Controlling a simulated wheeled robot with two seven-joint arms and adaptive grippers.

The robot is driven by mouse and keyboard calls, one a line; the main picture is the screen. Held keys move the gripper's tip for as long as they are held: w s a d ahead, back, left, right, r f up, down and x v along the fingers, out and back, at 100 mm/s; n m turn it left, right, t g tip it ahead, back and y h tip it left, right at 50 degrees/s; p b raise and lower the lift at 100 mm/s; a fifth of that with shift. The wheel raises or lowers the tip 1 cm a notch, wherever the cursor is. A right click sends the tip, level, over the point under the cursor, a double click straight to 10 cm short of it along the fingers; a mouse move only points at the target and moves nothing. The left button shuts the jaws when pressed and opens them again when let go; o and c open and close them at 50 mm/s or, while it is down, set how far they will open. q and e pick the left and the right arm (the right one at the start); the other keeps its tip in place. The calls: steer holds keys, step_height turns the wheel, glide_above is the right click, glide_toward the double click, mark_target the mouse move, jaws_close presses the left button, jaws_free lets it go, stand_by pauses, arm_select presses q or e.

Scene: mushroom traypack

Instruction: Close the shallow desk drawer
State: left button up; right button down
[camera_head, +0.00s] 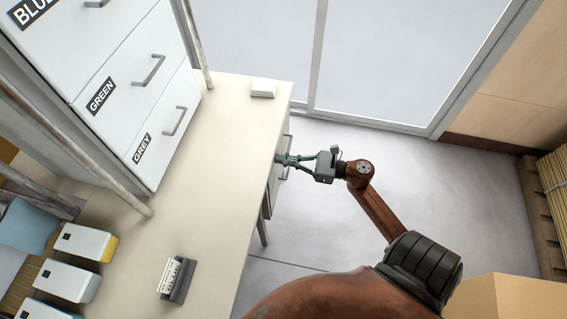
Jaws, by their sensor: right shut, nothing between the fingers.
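The cream desk (215,190) runs down the middle of the head view. Its drawer fronts (273,182) show as a narrow, steeply foreshortened strip below the desk's right edge, with grey handles (286,173) on them. I cannot tell from this angle how far the shallow drawer stands out. My right gripper (282,159) is shut and empty, its fingertips at the desk's right edge by the drawer fronts. Whether they touch a front or a handle is not clear. My left gripper is not in view.
A white cabinet with drawers labelled GREEN (101,96) and GREY (142,148) stands on the desk's left. A small white box (263,88) and a grey holder (178,280) lie on the desktop. Floor (400,170) right of the desk is open; a cardboard box (510,298) is lower right.

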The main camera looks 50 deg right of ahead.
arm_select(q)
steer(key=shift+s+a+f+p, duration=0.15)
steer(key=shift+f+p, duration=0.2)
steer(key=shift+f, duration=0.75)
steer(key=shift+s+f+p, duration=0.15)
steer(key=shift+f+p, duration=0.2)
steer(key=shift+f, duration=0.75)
arm_select(e)
steer(key=v, duration=1.4)
steer(key=shift+d, duration=0.1)
